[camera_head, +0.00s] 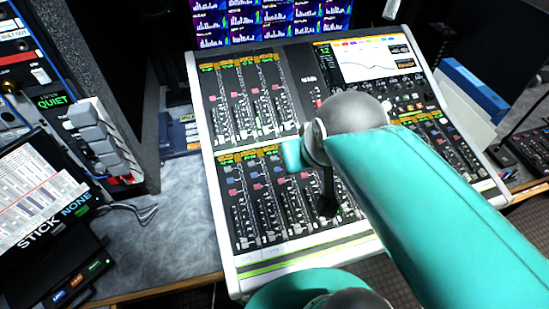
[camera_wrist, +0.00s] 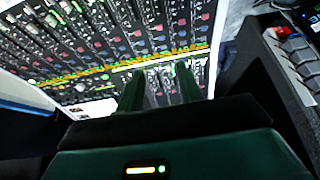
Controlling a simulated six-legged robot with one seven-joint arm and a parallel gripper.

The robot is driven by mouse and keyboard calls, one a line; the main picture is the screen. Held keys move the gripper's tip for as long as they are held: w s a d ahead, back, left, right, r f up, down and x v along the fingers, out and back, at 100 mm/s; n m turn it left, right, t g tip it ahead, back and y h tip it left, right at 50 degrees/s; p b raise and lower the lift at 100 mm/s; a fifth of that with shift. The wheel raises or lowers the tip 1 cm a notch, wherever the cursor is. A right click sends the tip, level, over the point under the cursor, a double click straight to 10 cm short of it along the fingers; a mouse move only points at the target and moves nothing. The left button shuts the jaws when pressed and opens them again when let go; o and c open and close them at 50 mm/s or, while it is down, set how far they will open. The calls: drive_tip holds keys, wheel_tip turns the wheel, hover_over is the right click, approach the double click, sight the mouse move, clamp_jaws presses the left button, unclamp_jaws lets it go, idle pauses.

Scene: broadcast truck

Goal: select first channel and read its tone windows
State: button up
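The mixing console (camera_head: 222,192) fills the middle of the head view, with an upper and a lower bank of channel strips holding faders and small red and blue buttons. Small orange-and-green displays (camera_head: 250,155) run along the top of the lower bank. A screen (camera_head: 372,60) with a curve sits at its upper right. My arm crosses the console and hides part of its right side. In the wrist view, the two green fingers of my gripper (camera_wrist: 160,78) are apart with nothing between them. The console strips (camera_wrist: 110,35) lie beyond them. Contact cannot be told.
A bank of grey keys (camera_head: 100,135) beside a display reading QUIET stands left of the console. A tilted panel (camera_head: 40,190) reading STICK NONE is at the lower left. Blue binders (camera_head: 470,85) lie to the right. Grey desk surface (camera_head: 180,220) between is mostly clear.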

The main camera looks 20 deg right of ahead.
clamp_jaws()
idle(1.6)
